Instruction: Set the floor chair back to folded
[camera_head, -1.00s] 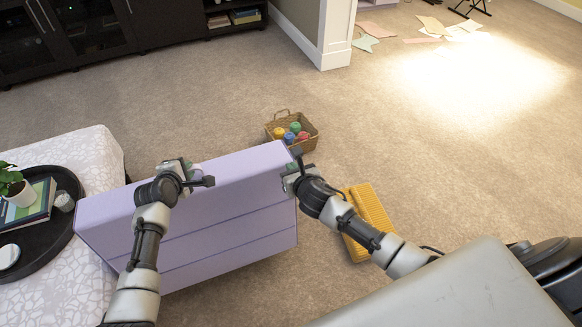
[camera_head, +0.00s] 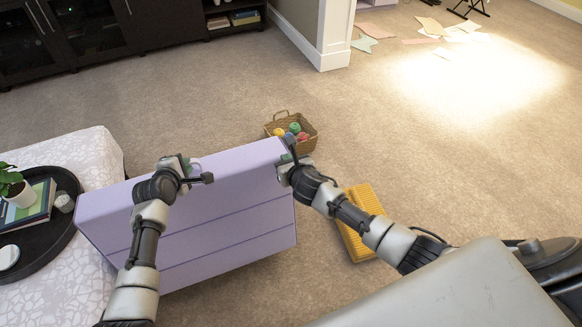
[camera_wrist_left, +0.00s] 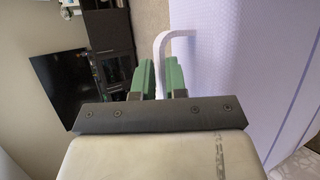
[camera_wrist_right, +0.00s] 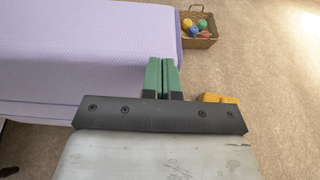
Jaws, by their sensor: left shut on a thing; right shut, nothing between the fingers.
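The lilac floor chair (camera_head: 230,222) stands as a thick padded panel on the carpet, with seams across its face. My left gripper (camera_head: 190,172) is at its top edge. In the left wrist view its green fingers (camera_wrist_left: 158,78) are shut on a pale loop strap (camera_wrist_left: 172,38) beside the lilac fabric (camera_wrist_left: 225,80). My right gripper (camera_head: 284,166) is at the chair's right end. In the right wrist view its green fingers (camera_wrist_right: 161,76) are shut with nothing between them, against or very close to the chair's edge (camera_wrist_right: 110,50); contact is unclear.
A wicker basket of coloured balls (camera_head: 310,144) sits behind the chair's right end. A yellow ribbed mat (camera_head: 352,238) lies to the right. A patterned ottoman (camera_head: 85,150) with a black tray (camera_head: 70,184) stands at left. Open carpet (camera_head: 220,95) lies beyond.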

